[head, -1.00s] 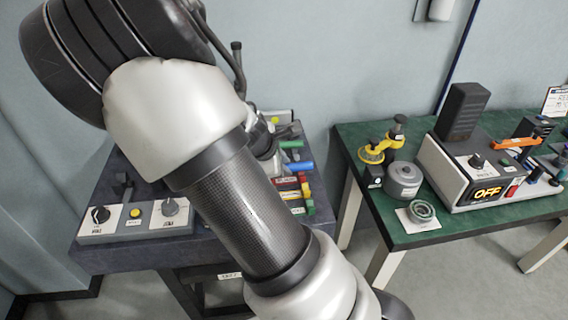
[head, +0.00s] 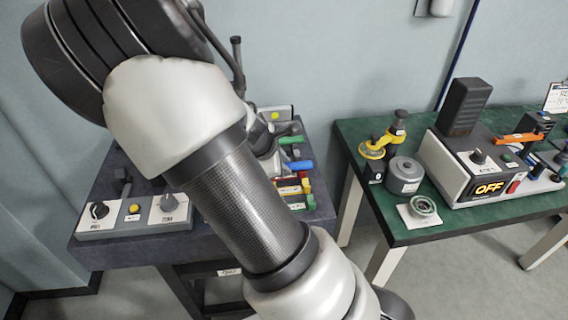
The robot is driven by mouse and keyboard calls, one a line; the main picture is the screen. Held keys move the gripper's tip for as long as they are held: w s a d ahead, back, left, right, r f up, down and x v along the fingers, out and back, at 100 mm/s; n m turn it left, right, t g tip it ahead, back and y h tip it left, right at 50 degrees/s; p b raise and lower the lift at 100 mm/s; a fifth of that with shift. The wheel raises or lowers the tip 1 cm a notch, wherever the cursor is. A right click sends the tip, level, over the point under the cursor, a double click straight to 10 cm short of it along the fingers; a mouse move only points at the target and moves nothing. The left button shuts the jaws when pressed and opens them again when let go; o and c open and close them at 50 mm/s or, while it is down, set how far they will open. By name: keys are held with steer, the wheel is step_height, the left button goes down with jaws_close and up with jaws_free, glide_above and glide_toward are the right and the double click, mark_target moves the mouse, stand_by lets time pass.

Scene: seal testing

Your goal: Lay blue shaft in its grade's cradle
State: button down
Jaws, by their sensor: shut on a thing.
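The blue shaft (head: 300,165) shows as a short blue length at the right side of the dark stone-topped bench, just right of my forearm. Its left end runs behind the grey end of my arm. My gripper (head: 273,165) is mostly hidden behind my forearm; only a small grey part shows, at the shaft's left end. It is shut on the blue shaft, but the fingertips are hard to make out. I cannot tell whether the shaft touches anything below it. A green piece (head: 291,140) lies just behind it. Red and yellow pieces (head: 304,186) with small labels are in front; the cradles cannot be made out clearly.
A control box with knobs (head: 135,217) is at the bench's front left. A green-topped table (head: 420,230) stands apart at the right, with a yellow-and-black tool (head: 378,148), a grey cylinder (head: 404,176) and a unit reading OFF (head: 489,188). My forearm blocks the bench's middle.

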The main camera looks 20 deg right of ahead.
steer(key=shift+f, duration=0.1)
steer(key=c, duration=1.5)
jaws_free()
steer(key=shift+c, duration=0.2)
steer(key=p+v, duration=0.5)
steer(key=v, duration=1.2)
steer(key=shift+r, duration=0.25)
steer(key=shift+a, duration=0.1)
